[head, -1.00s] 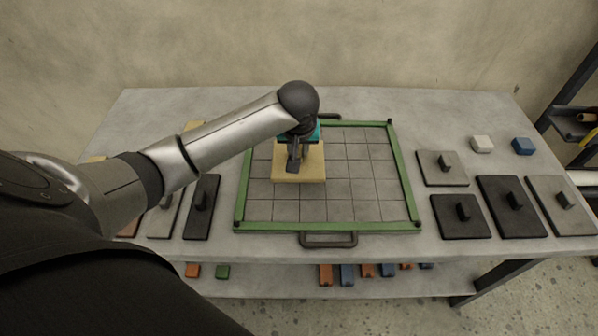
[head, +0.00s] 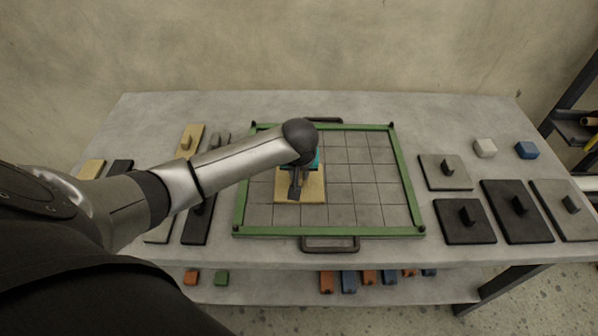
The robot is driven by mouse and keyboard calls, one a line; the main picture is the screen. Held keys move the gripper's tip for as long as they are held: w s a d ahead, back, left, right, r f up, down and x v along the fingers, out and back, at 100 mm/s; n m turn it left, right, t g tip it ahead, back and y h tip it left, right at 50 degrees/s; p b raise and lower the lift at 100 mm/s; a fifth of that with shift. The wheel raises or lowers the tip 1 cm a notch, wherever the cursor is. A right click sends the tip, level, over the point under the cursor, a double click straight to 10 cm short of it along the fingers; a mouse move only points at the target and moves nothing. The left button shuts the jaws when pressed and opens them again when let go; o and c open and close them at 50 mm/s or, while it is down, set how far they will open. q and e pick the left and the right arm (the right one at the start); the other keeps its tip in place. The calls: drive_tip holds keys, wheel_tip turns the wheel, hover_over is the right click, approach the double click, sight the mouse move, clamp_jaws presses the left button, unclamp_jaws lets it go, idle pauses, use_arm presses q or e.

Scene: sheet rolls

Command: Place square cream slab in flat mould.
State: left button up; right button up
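The square cream slab (head: 315,189) is at the left-centre of the flat mould, a green-framed tray (head: 407,190) with a grey gridded floor. My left gripper (head: 296,188) is over the slab's middle and looks shut on its handle, though the wrist and fingers hide the handle. The slab looks level and very low over the grid; I cannot tell whether it touches the floor. The grid squares to its right and in front are bare. My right gripper is not in view.
Grey and black handled slabs (head: 465,221) lie right of the mould, with a white block (head: 485,148) and a blue block (head: 527,150) behind. Longer handled slabs, including a cream one (head: 193,137), lie to the left, partly under my arm. Small coloured blocks sit on a lower shelf (head: 270,285).

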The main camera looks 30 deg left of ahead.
use_arm(q)
drive_tip(key=o, duration=0.4)
drive_tip(key=shift+r, duration=0.2)
drive_tip(key=p+v, duration=0.3)
drive_tip(key=v, duration=0.9)
